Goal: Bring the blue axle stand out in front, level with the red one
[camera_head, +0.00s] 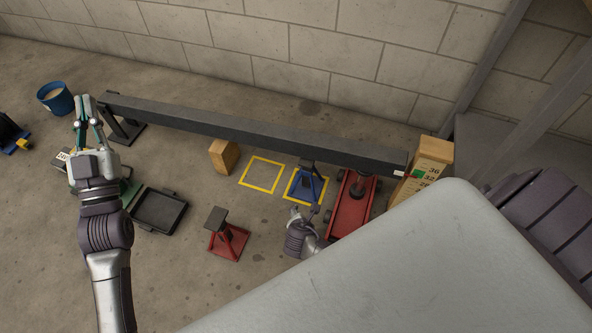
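The blue axle stand (304,187) stands inside a yellow floor square, just under or at the front edge of the long dark beam (250,130). The red axle stand (229,241) stands nearer to me and to the left, on bare concrete. My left gripper (87,108) is at the far left, away from both stands, with its fingers apart and nothing seen between them. My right gripper (309,212) is low in front of the blue stand, between it and the pale grey surface. Its fingers are small and unclear, and its arm is mostly hidden.
A second yellow square (262,188) is empty. A red trolley jack (349,211) is close right of the blue stand. A wooden block (223,156), black tray (159,211) and blue bucket (57,101) lie left. A large pale surface covers the lower right.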

